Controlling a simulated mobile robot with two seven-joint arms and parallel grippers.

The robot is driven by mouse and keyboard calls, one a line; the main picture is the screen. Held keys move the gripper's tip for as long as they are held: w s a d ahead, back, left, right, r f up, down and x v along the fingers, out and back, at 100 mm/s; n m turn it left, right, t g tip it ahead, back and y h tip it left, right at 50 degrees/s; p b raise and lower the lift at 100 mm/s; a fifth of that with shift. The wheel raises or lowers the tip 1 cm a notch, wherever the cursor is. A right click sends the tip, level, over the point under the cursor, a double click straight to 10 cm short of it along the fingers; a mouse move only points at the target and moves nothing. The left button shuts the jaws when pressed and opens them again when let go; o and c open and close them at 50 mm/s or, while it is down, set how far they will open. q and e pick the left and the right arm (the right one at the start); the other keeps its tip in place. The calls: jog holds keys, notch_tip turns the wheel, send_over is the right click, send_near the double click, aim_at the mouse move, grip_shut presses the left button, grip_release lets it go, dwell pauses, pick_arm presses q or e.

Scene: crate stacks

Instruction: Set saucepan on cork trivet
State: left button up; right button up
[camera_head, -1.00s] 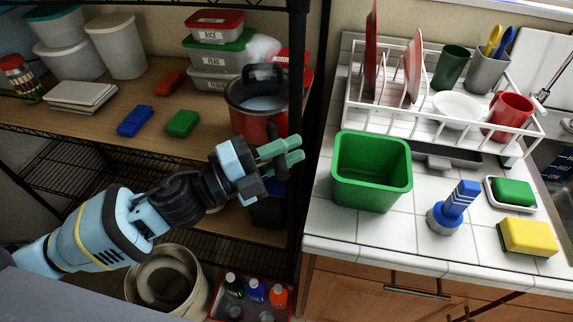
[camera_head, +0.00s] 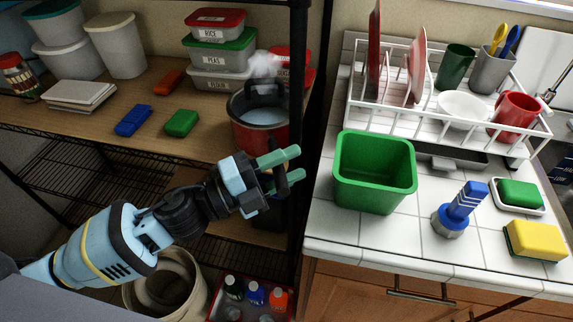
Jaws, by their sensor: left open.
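The saucepan (camera_head: 258,137) is a red pot with a dark rim, pale contents and steam above it. It stands at the right end of the wooden shelf, near the black rack post. A dark loop-shaped part rises at its back rim. My left gripper (camera_head: 286,166) is open, just below and in front of the pot in the picture. Something dark shows at its fingers; I cannot tell whether it is the pan's handle. I cannot make out a cork trivet in this view. My right gripper is not in view.
Labelled food boxes (camera_head: 222,62) stand behind the pan. Blue and green blocks (camera_head: 181,123) lie left of it. The black rack post (camera_head: 297,120) separates the shelf from the tiled counter (camera_head: 385,238), which holds a green bin (camera_head: 375,185), a dish rack and sponges.

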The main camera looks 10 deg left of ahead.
pick_arm(q)
jog(key=shift+s+a+f, duration=0.2)
jog(key=shift+s+a, duration=0.1)
jog(key=shift+a, duration=0.2)
jog(key=b+v, duration=0.3)
jog(key=v, duration=0.8)
jog(key=shift+b, duration=0.3)
jog(key=shift+r, duration=0.1)
jog(key=s+a+f+n+t+y, duration=0.1)
jog(key=s+a+f+n+y, duration=0.3)
jog(key=f+n, duration=0.6)
jog(key=s+f+n+t+y, duration=0.1)
jog(key=s+f+n+y, duration=0.1)
jog(key=f+n+y, duration=0.75)
jog(key=s+d+f+n+g, duration=0.1)
jog(key=s+f+n+g, duration=0.5)
jog(key=s+f, duration=1.2)
jog(key=s, duration=0.4)
jog(key=shift+d+f+n+g+y, duration=0.35)
jog(key=shift+g, duration=0.05)
